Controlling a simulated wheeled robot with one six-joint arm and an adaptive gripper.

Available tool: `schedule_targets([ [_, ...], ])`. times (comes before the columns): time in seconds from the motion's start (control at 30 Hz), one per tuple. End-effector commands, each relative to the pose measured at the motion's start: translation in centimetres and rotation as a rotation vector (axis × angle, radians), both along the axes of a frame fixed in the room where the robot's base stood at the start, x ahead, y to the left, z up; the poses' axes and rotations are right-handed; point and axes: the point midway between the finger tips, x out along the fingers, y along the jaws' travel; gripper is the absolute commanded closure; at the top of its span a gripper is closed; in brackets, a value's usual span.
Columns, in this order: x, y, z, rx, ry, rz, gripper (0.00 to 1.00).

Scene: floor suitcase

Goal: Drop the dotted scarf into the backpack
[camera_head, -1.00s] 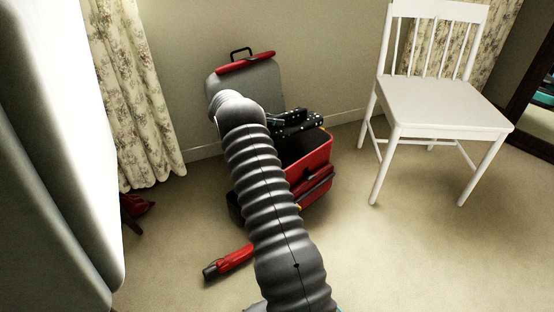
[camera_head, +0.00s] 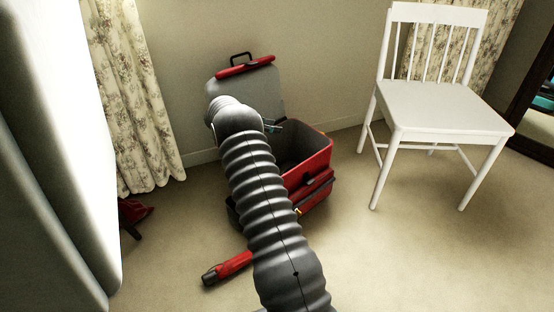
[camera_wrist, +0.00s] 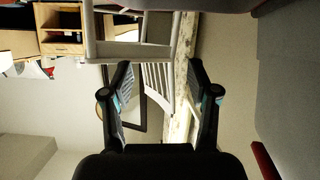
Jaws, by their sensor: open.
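The backpack (camera_head: 318,166) is a red and dark grey open container on the floor, its grey lid (camera_head: 262,86) with a red edge raised against the wall. Part of its inside shows as a dark hollow, and my arm covers its left side. The dotted scarf shows in neither current view. My gripper (camera_wrist: 160,78) is open and empty in the wrist view, its two black fingers wide apart. In the head view only a small part of it shows past my arm, above the back of the backpack.
A white chair (camera_head: 440,104) stands to the right of the backpack. A red and black cylindrical object (camera_head: 228,268) lies on the floor in front. A floral curtain (camera_head: 132,100) hangs at left, with a red item (camera_head: 135,211) below it. Carpet at front right is clear.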

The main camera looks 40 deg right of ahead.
Motion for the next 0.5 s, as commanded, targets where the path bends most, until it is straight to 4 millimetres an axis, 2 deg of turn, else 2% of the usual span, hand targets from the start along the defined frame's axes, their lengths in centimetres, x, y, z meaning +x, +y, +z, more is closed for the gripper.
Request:
schedule_targets([
  [0.3, 1.3, 5.7, 2.4, 0.000, -0.002, 0.002, 0.40],
  [0.5, 1.9, 8.4, 3.6, -0.001, 0.000, 0.001, 0.40],
])
